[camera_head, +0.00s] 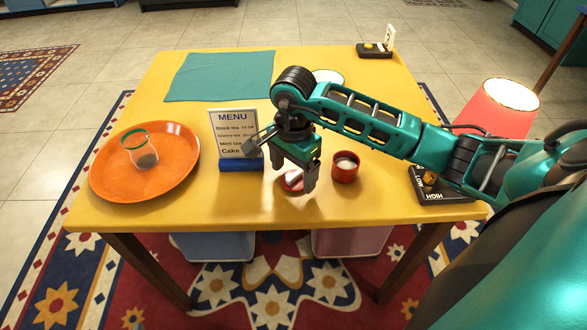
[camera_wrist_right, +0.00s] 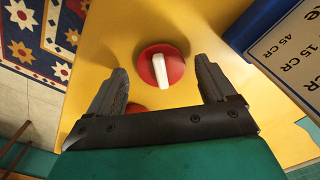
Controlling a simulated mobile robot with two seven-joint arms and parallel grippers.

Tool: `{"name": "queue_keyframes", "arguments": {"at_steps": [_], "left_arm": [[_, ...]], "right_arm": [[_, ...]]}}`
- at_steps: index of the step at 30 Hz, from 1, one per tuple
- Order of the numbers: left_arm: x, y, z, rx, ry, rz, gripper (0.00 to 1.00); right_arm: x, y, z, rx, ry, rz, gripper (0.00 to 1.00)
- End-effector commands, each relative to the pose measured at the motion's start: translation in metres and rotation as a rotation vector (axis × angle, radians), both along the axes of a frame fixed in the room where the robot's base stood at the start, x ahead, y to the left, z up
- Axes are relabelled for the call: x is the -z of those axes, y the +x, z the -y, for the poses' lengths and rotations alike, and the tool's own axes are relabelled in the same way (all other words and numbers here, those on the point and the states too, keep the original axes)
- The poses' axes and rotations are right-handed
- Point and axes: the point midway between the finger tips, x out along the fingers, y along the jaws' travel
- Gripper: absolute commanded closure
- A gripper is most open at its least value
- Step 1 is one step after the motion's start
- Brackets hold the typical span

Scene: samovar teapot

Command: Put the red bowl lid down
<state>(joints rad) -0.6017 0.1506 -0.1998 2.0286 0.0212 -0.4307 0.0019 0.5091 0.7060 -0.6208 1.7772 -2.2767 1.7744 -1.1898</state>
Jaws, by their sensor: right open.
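The red bowl lid (camera_head: 291,181), a red disc with a white bar handle, lies on the yellow table near its front edge. In the right wrist view the lid (camera_wrist_right: 172,54) shows whole, just beyond and between my fingertips. My right gripper (camera_head: 281,165) is open above the lid, its fingers spread to either side and holding nothing. It also shows in the wrist view (camera_wrist_right: 162,70). The red bowl (camera_head: 345,172) with white contents stands uncovered just right of the lid. My left gripper is not in view.
A menu sign on a blue base (camera_head: 240,165) stands close left of my right gripper. An orange tray (camera_head: 180,180) with a glass (camera_head: 141,150) is at the left. A black box (camera_head: 430,190) and a pink lamp (camera_head: 500,108) are at the right. A teal cloth (camera_head: 220,75) lies behind.

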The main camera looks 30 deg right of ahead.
Motion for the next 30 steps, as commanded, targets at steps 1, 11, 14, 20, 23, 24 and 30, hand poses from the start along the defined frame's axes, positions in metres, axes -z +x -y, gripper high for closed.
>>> {"name": "queue_keyframes", "arguments": {"at_steps": [1,11,14,20,23,24,30], "left_arm": [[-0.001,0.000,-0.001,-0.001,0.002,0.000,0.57],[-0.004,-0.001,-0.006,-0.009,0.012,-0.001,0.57],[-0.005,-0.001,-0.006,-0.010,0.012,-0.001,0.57],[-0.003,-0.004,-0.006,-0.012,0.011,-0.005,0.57],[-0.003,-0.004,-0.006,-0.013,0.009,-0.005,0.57],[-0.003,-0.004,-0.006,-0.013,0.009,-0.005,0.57],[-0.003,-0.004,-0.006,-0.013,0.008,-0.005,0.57]], "right_arm": [[-0.010,0.002,0.001,0.000,-0.002,0.007,0.16],[-0.080,0.002,0.001,-0.001,-0.001,0.008,0.16],[-0.097,0.001,0.001,-0.001,-0.002,0.007,0.16],[-0.114,0.001,0.000,0.000,-0.001,0.003,0.16],[-0.116,0.001,0.000,0.000,-0.001,0.002,0.16],[-0.116,0.000,0.000,0.000,-0.001,0.002,0.16],[-0.116,0.000,0.000,0.000,-0.001,0.002,0.16]]}}
